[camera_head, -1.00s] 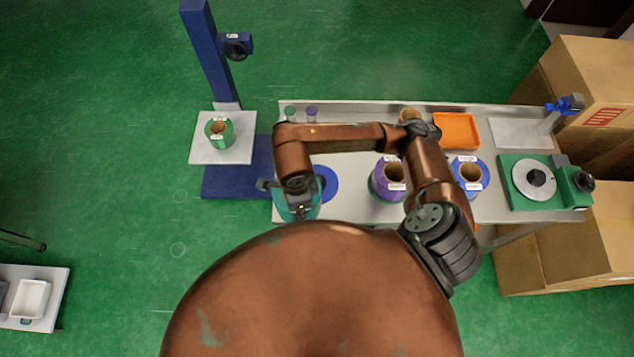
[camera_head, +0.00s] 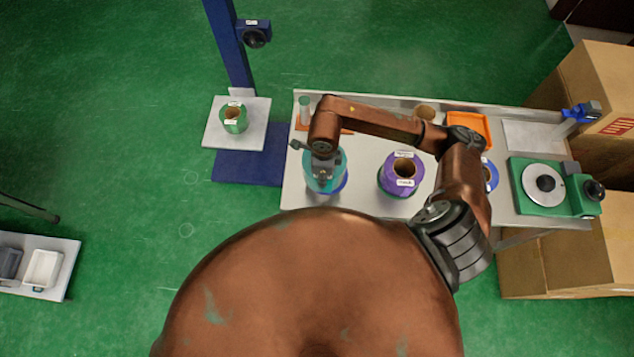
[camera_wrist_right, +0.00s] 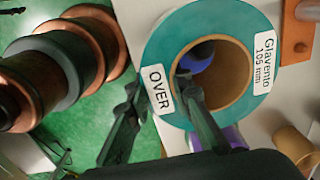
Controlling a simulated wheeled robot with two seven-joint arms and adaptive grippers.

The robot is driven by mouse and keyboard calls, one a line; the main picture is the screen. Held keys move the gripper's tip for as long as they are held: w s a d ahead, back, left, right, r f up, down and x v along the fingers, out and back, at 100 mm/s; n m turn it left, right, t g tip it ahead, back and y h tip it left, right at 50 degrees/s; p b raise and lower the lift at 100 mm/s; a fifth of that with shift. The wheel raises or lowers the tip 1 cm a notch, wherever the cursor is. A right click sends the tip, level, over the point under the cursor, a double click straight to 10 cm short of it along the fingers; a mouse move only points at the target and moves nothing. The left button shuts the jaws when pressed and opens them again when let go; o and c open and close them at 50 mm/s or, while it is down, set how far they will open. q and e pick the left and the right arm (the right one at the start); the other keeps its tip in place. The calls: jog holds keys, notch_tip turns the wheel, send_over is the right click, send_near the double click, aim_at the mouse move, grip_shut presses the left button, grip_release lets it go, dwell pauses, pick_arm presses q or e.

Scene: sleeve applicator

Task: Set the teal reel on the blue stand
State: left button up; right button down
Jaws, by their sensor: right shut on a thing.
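The teal reel (camera_head: 318,181) is in my right gripper (camera_head: 324,162), over the left end of the bench. In the right wrist view, the teal reel (camera_wrist_right: 167,52) shows its brown core and white labels reading "OVER" and "Glavento 105 mm". The right gripper (camera_wrist_right: 160,100) is shut on the reel's wall, one finger inside the core and one outside. The blue stand (camera_head: 342,187) shows only as a blue rim below and right of the reel; the reel hides most of it. Blue also shows through the core. I cannot tell whether reel and stand touch. My left gripper is not in view.
A purple reel (camera_head: 402,177) stands right of the stand, and a blue reel (camera_head: 490,175) is partly behind my arm. A green reel (camera_head: 233,118) sits on a white plate by a blue column (camera_head: 228,50). A green turntable device (camera_head: 545,187) stands at the bench's right.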

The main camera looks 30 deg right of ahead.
jog(key=shift+w+d+f+p, duration=0.25)
jog(key=shift+w+d+f, duration=0.2)
jog(key=shift+f, duration=0.75)
jog(key=shift+w+d+f+p, duration=0.2)
jog(key=shift+w+d+f, duration=0.2)
jog(key=shift+f, duration=0.75)
jog(key=shift+w+d+f+p, duration=0.3)
jog(key=shift+d+f, duration=0.2)
jog(key=shift+f, duration=0.7)
jog(key=shift+f, duration=0.1)
jog(key=c, duration=1.7)
grip_release()
jog(key=shift+f, duration=0.1)
jog(key=shift+c, duration=0.2)
jog(key=shift+s+r, duration=0.1)
jog(key=shift+r, duration=0.1)
notch_tip(320, 180, up, 12)
jog(key=b, duration=0.1)
jog(key=shift+b, duration=0.4)
